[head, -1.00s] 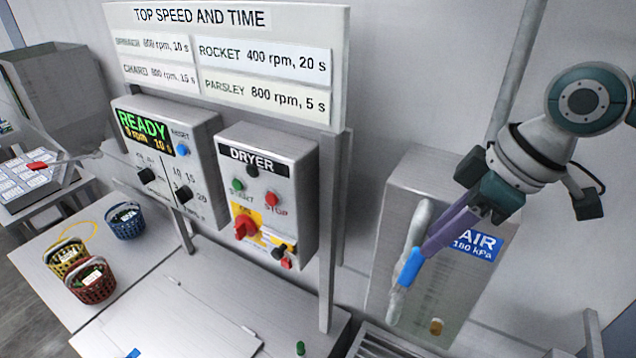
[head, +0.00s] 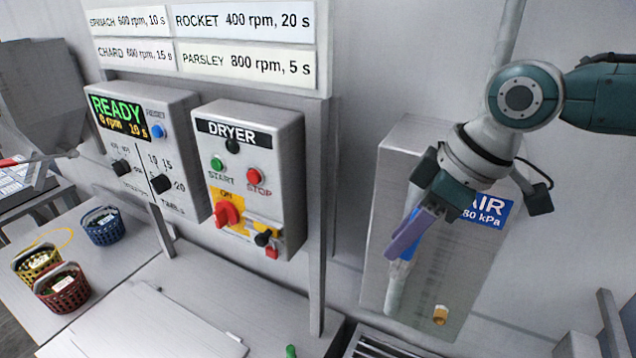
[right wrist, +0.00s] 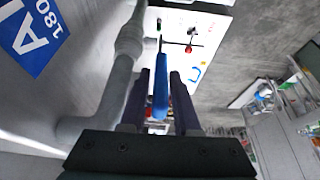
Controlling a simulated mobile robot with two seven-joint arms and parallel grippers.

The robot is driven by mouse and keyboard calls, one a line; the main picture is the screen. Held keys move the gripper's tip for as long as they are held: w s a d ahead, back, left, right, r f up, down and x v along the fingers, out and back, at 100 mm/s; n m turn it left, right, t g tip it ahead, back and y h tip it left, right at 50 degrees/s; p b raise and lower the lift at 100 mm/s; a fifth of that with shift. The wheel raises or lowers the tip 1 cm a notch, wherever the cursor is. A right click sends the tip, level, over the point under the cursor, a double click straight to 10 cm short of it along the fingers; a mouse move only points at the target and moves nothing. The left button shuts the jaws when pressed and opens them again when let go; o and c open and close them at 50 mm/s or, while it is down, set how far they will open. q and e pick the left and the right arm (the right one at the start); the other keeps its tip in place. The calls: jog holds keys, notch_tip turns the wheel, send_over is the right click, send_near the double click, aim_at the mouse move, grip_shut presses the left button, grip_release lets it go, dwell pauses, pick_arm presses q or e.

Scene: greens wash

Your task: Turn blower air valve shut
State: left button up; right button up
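The blue valve handle (head: 411,247) is on the light grey air pipe (head: 394,290), in front of a grey box with a blue AIR label (head: 487,210). In the head view the handle lies roughly along the pipe and is partly hidden by my right gripper (head: 397,247). In the right wrist view the handle (right wrist: 160,95) stands between the two purple fingers of my right gripper (right wrist: 160,88), with a gap on each side. The fingers are open and not closed on it. My left gripper is not in view.
The dryer panel (head: 285,140) with a red knob stands left of the air box, with a post (head: 318,230) between. A READY panel (head: 185,110) is further left. Three small baskets stand on the bench at left. A slotted grate (head: 385,345) lies below the pipe.

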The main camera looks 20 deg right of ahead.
grip_shut()
dwell(1.3)
